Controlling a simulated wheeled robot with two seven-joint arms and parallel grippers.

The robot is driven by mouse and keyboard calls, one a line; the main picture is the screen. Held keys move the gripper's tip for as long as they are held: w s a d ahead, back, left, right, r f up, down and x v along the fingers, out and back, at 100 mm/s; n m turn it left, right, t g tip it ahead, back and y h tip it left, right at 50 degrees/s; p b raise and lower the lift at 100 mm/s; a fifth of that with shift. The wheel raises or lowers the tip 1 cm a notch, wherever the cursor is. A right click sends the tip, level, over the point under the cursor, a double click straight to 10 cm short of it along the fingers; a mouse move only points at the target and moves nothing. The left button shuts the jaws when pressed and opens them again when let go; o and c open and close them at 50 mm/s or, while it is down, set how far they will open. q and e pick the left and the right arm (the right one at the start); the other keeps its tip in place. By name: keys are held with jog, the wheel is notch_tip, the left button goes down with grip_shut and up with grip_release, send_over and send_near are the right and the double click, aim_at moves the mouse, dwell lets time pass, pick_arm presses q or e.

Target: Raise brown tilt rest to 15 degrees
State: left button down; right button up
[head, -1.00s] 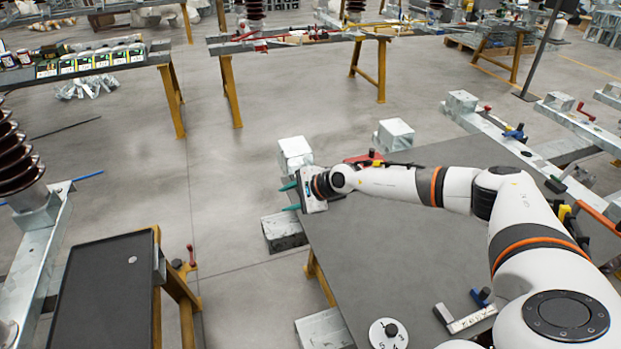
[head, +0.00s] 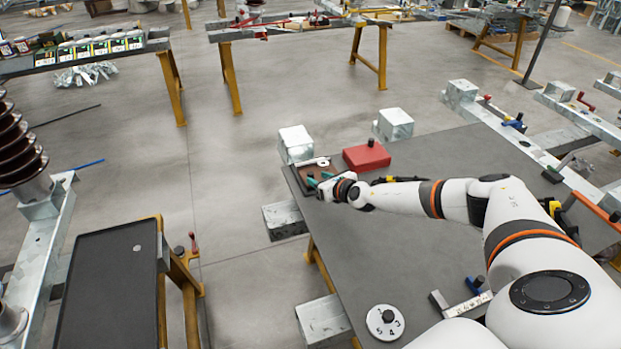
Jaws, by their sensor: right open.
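The brown tilt rest (head: 305,173) lies at the far left corner of the grey table (head: 385,250), partly hidden by my right gripper. A small pale strip (head: 312,162) shows along its far side. Its angle is too small to read. My left gripper is not in view.
A red block (head: 367,157) stands just right of the brown rest. Pale metal blocks (head: 295,143) stand along the table's far side. A numbered white dial (head: 385,322) and a blue-handled metal piece (head: 462,303) lie near the front. The middle of the table is clear.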

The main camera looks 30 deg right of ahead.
aim_at(313, 178)
jog(key=b+x, duration=0.2)
jog(key=x, duration=0.2)
jog(key=shift+f, duration=0.15)
jog(key=shift+w, duration=0.6)
jog(key=shift+c, duration=0.5)
grip_shut()
